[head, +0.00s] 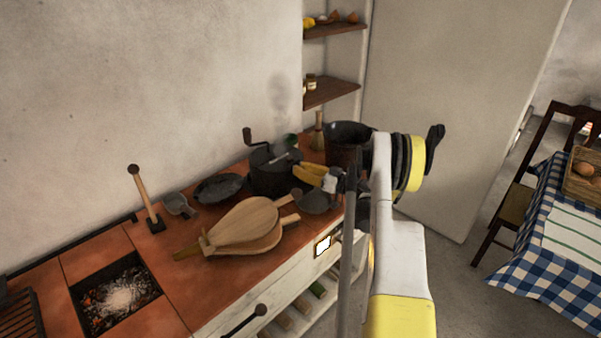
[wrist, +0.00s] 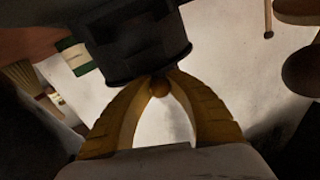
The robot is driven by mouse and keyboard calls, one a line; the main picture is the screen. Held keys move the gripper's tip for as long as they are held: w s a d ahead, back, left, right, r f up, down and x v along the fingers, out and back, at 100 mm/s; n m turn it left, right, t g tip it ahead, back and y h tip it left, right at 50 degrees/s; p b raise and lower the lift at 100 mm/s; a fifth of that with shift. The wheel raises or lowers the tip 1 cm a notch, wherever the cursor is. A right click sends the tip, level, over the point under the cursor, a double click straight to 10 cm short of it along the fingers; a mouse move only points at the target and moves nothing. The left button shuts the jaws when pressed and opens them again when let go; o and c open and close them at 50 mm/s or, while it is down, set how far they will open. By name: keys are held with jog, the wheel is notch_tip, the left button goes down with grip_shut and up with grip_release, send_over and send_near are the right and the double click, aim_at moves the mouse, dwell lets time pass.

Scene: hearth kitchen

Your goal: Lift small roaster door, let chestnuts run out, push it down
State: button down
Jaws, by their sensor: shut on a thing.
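The small roaster (head: 272,180) is a dark round drum with a crank on the left, standing on the tiled counter at the back in the head view. In the wrist view its dark body (wrist: 140,45) fills the top middle. My gripper (head: 303,175) is at the roaster's right side, its yellow fingers reaching in from the right. In the wrist view my gripper (wrist: 160,82) is shut on a small round brownish knob (wrist: 160,88) just under the dark body. I take this for the door's knob. I cannot tell how far the door is raised. No chestnuts are clearly visible.
A dark bowl (head: 318,204) sits just below my gripper. Wooden bellows (head: 243,228) lie in front of the roaster. A dark pan (head: 220,187) and small shovel (head: 180,206) are left. A dark pot (head: 347,138) is behind my arm. Embers glow in the hearth pit (head: 115,292).

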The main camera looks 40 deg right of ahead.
jog(key=shift+r, duration=0.1)
jog(key=c, duration=1.2)
grip_release()
jog(key=shift+s, duration=0.1)
jog(key=v, duration=1.2)
jog(key=shift+r, duration=0.1)
